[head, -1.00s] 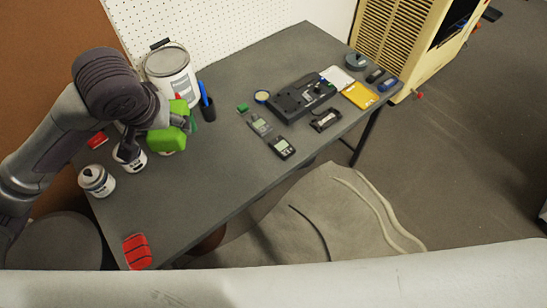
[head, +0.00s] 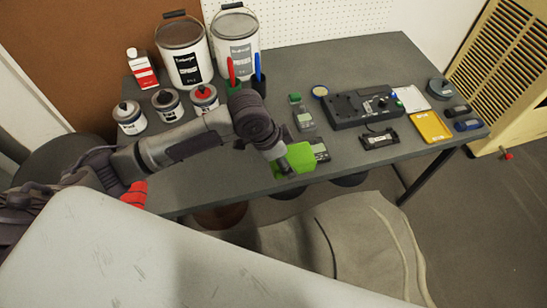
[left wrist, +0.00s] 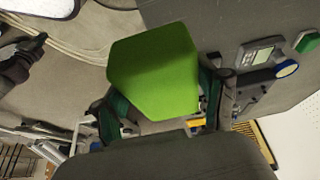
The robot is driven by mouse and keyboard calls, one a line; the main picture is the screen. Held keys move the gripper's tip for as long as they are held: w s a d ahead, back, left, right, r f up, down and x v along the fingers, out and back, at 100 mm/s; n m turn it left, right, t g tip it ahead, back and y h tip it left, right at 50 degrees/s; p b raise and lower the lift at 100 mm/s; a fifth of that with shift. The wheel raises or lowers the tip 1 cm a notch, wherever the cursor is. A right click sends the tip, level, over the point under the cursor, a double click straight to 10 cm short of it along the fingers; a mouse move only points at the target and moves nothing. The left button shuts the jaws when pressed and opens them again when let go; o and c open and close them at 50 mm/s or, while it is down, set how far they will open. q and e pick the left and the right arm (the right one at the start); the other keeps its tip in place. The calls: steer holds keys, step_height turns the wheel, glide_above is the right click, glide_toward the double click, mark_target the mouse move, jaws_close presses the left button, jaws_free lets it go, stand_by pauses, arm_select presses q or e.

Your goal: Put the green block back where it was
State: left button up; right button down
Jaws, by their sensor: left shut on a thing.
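The bright green block (head: 299,157) is held in my left gripper (head: 284,164), above the front edge of the table near its middle. In the left wrist view the green block (left wrist: 155,72) fills the centre, between the two fingers of the left gripper (left wrist: 160,112), which is shut on it. The block partly hides a dark handheld meter (head: 320,150) behind it in the head view. My right gripper is not in view.
The grey table (head: 230,185) holds paint cans (head: 183,55), small tins (head: 130,118), a pen cup (head: 257,88), a grey meter (head: 303,117), a black device (head: 350,108) and a yellow case (head: 431,127). A red striped thing (head: 133,196) is partly hidden by my arm.

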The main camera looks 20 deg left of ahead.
arm_select(q)
steer(key=w+a+f, duration=0.4)
steer(key=a, duration=0.1)
steer(key=shift+w+a, duration=0.1)
steer(key=shift+w, duration=0.2)
steer(key=shift+f, duration=2.15)
steer(key=o, duration=1.1)
steer(key=shift+f, duration=0.1)
steer(key=v, duration=1.2)
steer(key=shift+w+r+p, duration=0.1)
steer(key=shift+r+p, duration=0.15)
steer(key=shift+p, duration=0.05)
